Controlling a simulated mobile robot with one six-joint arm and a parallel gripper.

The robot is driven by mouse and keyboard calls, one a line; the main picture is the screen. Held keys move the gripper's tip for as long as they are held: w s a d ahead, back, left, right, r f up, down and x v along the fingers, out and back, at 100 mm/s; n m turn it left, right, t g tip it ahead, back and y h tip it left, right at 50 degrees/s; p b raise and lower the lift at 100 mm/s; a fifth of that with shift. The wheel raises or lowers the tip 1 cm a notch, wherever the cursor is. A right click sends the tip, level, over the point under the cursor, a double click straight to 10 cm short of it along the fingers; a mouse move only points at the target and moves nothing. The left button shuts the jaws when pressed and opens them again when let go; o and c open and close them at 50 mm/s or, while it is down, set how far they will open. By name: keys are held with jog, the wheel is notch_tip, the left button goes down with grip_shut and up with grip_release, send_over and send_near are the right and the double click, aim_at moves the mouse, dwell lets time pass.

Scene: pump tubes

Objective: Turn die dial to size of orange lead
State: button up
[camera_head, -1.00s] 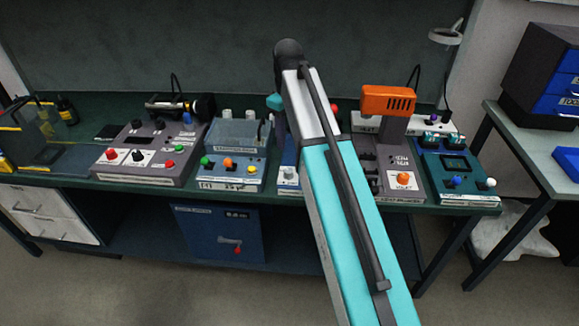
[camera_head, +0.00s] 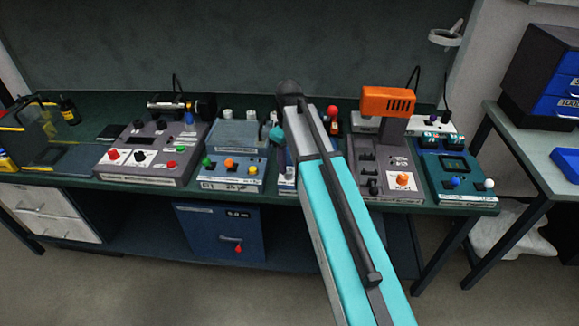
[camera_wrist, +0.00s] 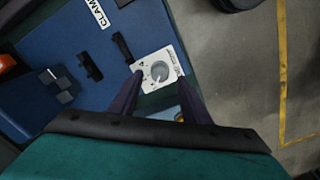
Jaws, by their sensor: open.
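The die dial (camera_wrist: 160,71) is a round grey knob on a white plate with markings. The plate sits at the edge of a blue machine (camera_wrist: 80,35) in the wrist view. My gripper (camera_wrist: 160,80) is open, with one dark finger at each side of the white plate and the dial between the fingertips in the picture. I cannot tell whether the fingers touch anything. In the head view my arm covers most of the blue machine (camera_head: 287,180) and hides the gripper and dial. I cannot make out an orange lead for certain.
A grey machine (camera_head: 145,155) and a blue one with coloured knobs (camera_head: 232,170) stand left of my arm. An orange-topped press (camera_head: 388,100) and a teal machine (camera_head: 455,175) stand to the right. A blue unit (camera_head: 215,225) sits below the bench. The floor in front is clear.

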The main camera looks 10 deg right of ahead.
aim_at(289, 170)
jog(key=shift+f, duration=1.55)
jog(key=c, duration=1)
